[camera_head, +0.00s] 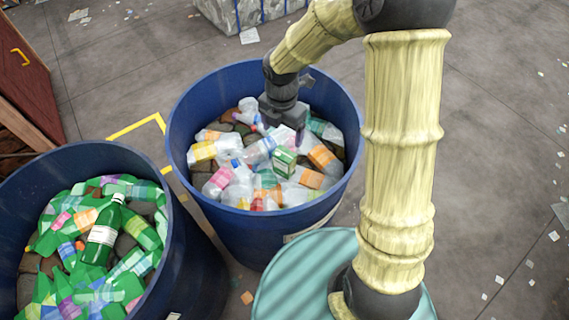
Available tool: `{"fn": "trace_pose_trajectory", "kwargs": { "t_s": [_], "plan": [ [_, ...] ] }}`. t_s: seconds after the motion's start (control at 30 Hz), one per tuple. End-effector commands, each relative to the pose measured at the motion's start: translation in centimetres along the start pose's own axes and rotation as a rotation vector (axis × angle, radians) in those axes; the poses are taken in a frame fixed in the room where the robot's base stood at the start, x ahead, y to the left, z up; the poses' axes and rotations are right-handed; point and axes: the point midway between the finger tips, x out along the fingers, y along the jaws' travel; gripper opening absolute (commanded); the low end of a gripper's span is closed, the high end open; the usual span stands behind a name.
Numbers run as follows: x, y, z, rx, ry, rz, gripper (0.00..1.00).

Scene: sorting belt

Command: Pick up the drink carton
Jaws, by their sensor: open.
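A small green and white box (284,161), which looks like the drink carton, lies tilted on top of the litter in the middle blue bin (181,132). My gripper (284,130) points down inside that bin, just above and behind the carton in the picture. It is open, with nothing seen between its fingers. The carton appears apart from the fingers, though the exact gap is hard to tell. Clear plastic bottles with coloured labels lie close around the carton.
A second blue bin (190,262) at the lower left holds green bottles and scraps. The bins' high rims surround their contents. A wrapped pale bale (240,12) stands at the back. Open grey floor (500,170) with scattered litter lies at the right.

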Motion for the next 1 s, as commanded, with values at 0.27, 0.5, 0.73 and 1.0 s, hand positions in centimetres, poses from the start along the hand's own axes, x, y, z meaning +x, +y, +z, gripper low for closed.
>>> {"fn": "trace_pose_trajectory", "kwargs": {
  "t_s": [0.27, 0.5, 0.73, 1.0],
  "plan": [
    [2.1, -0.1, -0.1, 0.002, 0.003, -0.002, 0.83],
    [6.3, -0.1, -0.1, 0.002, 0.003, -0.004, 0.83],
    [10.3, -0.1, 0.0, 0.002, 0.002, -0.004, 0.83],
    [12.2, 0.0, 0.1, 0.004, 0.0, 0.0, 0.83]
  ]
}}
